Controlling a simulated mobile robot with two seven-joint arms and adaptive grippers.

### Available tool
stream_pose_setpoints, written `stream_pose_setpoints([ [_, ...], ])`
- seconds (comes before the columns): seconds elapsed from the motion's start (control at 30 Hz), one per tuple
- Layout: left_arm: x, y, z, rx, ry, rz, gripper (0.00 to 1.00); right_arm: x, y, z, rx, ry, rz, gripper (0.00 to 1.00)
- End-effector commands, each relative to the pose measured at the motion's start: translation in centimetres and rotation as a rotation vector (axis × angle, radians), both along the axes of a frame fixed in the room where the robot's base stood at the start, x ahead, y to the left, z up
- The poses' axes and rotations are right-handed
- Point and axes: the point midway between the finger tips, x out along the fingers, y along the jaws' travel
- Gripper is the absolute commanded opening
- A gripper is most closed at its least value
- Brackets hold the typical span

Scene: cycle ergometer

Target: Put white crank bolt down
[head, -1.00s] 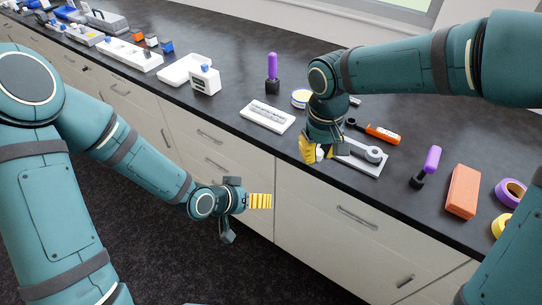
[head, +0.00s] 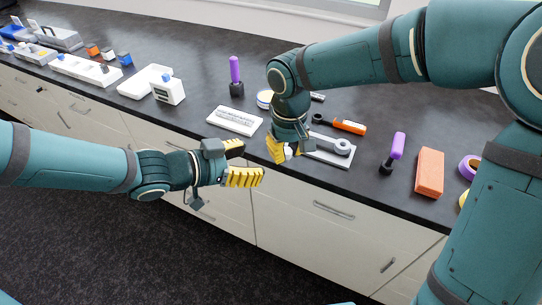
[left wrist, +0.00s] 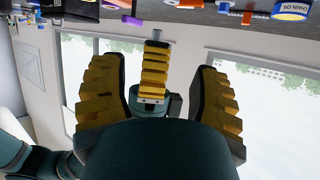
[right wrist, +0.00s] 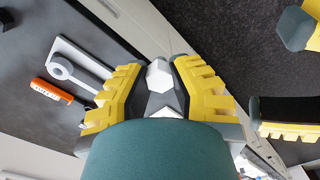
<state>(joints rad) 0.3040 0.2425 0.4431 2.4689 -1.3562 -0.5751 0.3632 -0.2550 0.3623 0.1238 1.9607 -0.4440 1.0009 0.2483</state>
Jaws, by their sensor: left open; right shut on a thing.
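The white crank bolt (right wrist: 158,76) is a small white piece between the fingers of my right gripper (right wrist: 153,98). In the head view my right gripper (head: 284,150) is shut on it at the counter's front edge, left of the grey plate with the crank ring (head: 342,147). Only a bit of the bolt (head: 288,152) shows there; I cannot tell whether it touches the counter. My left gripper (head: 242,162) is open and empty, just left of the right gripper, in front of the counter edge. Its spread fingers also show in the left wrist view (left wrist: 160,88).
A white slotted tray (head: 235,121) lies behind my left gripper. An orange-handled tool (head: 349,126), a purple-handled tool (head: 398,147) and an orange block (head: 430,172) lie to the right. Another purple-handled tool (head: 235,72) stands behind. Counter between tray and plate is partly hidden.

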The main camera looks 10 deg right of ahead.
Motion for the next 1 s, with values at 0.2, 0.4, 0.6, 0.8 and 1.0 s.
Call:
stream_pose_setpoints([
  [0.2,1.4,-3.5,-1.6,-0.002,0.005,-0.005,0.62,0.0,0.0,0.0,0.0,0.0,0.0,0.0],
  [0.4,2.7,-6.2,-2.9,0.001,0.005,-0.005,0.62,0.0,0.0,0.0,0.0,0.0,0.0,0.0],
  [0.6,3.6,-7.8,-3.6,0.0,0.003,-0.001,0.62,0.0,0.0,0.0,0.0,0.0,0.0,0.0],
  [0.8,3.9,-8.3,-3.8,0.001,0.002,0.0,0.62,0.0,0.0,0.0,0.0,0.0,0.0,0.0],
  [1.0,3.9,-8.3,-3.8,0.001,0.003,0.001,0.62,0.0,0.0,0.0,0.0,0.0,0.0,0.0],
])
